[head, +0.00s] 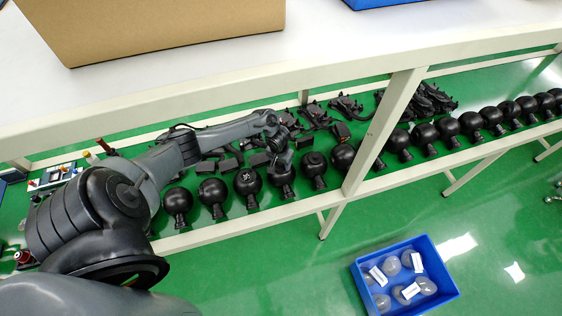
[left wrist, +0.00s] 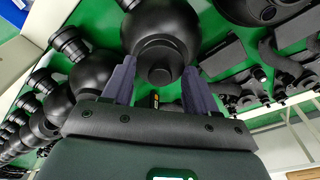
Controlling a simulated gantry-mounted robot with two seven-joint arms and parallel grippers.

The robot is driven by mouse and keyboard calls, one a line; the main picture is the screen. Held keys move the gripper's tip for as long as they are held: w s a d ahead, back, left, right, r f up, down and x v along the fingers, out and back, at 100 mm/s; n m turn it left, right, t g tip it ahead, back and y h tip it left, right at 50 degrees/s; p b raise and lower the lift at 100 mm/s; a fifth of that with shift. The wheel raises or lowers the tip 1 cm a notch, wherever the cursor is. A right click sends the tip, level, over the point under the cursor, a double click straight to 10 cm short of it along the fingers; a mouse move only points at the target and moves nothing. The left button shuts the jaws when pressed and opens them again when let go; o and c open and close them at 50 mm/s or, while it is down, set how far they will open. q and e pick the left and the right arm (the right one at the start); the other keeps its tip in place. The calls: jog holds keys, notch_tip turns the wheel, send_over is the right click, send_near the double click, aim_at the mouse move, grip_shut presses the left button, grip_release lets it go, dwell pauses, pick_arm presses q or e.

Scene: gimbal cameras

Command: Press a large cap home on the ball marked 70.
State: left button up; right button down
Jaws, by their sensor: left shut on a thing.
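My left gripper (head: 281,158) reaches down over a black ball (head: 284,182) in the row on the lower shelf. In the left wrist view its two fingers (left wrist: 160,78) straddle the near face of a black ball (left wrist: 160,25). They are shut on a black rounded piece with a small round knob (left wrist: 160,75), which looks like the large cap. It lies against the ball; I cannot see a seam or gap between them. The adjacent ball (head: 247,180) to the left bears a white mark too small to read. No 70 is legible. My right gripper is not in view.
More black balls (head: 400,142) stand in a row along the shelf to both sides. Black parts (head: 312,113) lie behind them. A white table leg (head: 385,130) stands right of the gripper. A blue bin (head: 446,287) with clear domes is on the green floor.

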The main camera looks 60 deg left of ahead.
aim_at(279, 168)
pick_arm(q)
jog(key=shift+f, duration=0.45)
jog(key=o, duration=1.1)
jog(key=shift+r, duration=0.1)
jog(key=shift+r, duration=0.25)
notch_tip(279, 168, up, 10)
jog(key=s+p, duration=0.1)
jog(key=p, duration=0.1)
jog(key=shift+d, duration=0.35)
